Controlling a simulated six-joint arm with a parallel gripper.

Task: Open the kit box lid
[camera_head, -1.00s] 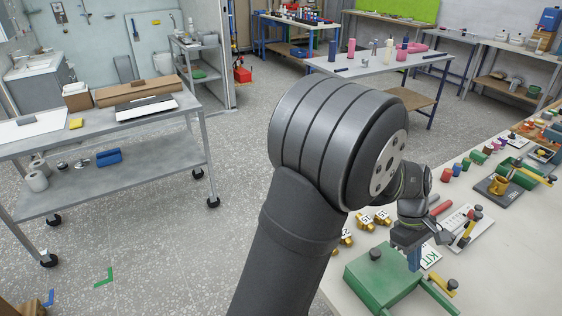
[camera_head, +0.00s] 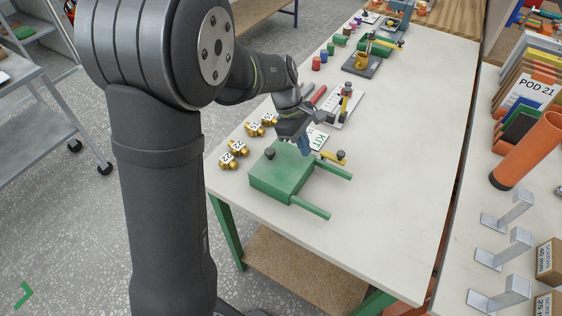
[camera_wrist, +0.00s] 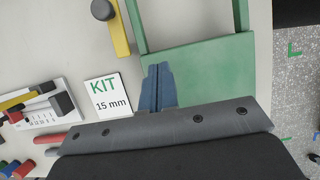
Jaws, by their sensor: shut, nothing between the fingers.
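The green kit box (camera_head: 285,175) lies on the white table, its flat green top facing up. A dark knob (camera_head: 270,153) stands at its far left corner, and two green bars stick out from its right side. It also fills the upper right of the wrist view (camera_wrist: 205,68). I see no gap under its top. My gripper (camera_head: 305,147), with blue fingers, is shut and empty at the box's far edge, by the KIT card (camera_head: 317,138). The fingers (camera_wrist: 157,68) overlap the box's edge in the wrist view; I cannot tell whether they touch it.
A yellow bar (camera_head: 332,158) with a dark knob lies just right of my gripper. Several brass fittings (camera_head: 238,148) lie left of the box. A white tool board (camera_head: 342,108) lies beyond. The table right of the box is clear.

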